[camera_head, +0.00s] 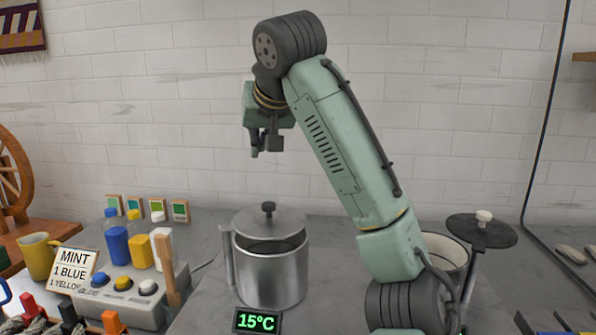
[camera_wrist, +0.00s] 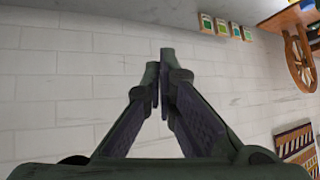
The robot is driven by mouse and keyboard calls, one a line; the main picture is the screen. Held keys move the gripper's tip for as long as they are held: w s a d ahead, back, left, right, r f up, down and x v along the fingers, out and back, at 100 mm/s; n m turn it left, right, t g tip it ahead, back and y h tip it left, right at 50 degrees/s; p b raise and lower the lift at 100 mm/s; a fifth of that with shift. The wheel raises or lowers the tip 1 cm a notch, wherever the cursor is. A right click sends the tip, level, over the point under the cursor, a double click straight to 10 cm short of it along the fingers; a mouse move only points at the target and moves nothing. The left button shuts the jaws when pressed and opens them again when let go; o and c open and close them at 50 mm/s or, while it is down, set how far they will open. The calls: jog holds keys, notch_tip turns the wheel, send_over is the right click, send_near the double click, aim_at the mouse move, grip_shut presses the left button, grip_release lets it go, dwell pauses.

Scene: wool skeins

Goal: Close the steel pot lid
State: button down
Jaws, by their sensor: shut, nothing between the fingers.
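The steel pot (camera_head: 270,280) stands on the grey worktop in the middle of the head view, with an upright bar at its left side. Its steel lid (camera_head: 285,222) with a dark knob (camera_head: 268,208) sits over the back of the mouth. A dark strip of the inside shows below the lid's front edge, so the lid stands partly open. My gripper (camera_head: 265,148) hangs above the pot, well clear of the lid, and is shut and empty. In the wrist view my gripper's fingers (camera_wrist: 160,68) meet at their tips, facing the white brick wall; the pot is not in that view.
A display reading 15°C (camera_head: 257,321) stands in front of the pot. To the left is a dispenser (camera_head: 130,290) with blue, yellow and white bottles and a MINT card (camera_head: 75,268). At right, a white pot (camera_head: 446,250) is beside a raised dark lid (camera_head: 480,235), partly behind my arm.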

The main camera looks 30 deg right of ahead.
notch_tip(320, 180, down, 2)
jog(key=s+d+g, duration=0.1)
jog(key=s+d, duration=0.1)
jog(key=p, duration=0.2)
send_over(263, 214)
jog(key=w+d, duration=0.2)
jog(key=w, duration=0.1)
jog(key=shift+h, duration=0.4)
notch_tip(263, 214, down, 7)
jog(key=shift+w+r, duration=0.1)
jog(key=shift+w, duration=0.05)
jog(key=shift+s+f, duration=0.2)
jog(key=shift+f, duration=0.1)
jog(key=shift+s+a+f+p, duration=0.1)
jog(key=shift+s+p, duration=0.05)
jog(key=shift+s, duration=0.4)
jog(key=shift+s+a+p, duration=0.1)
jog(key=shift+s+p, duration=0.05)
jog(key=shift+s, duration=0.4)
jog(key=shift+s+a+f, duration=0.2)
jog(key=shift+s, duration=0.25)
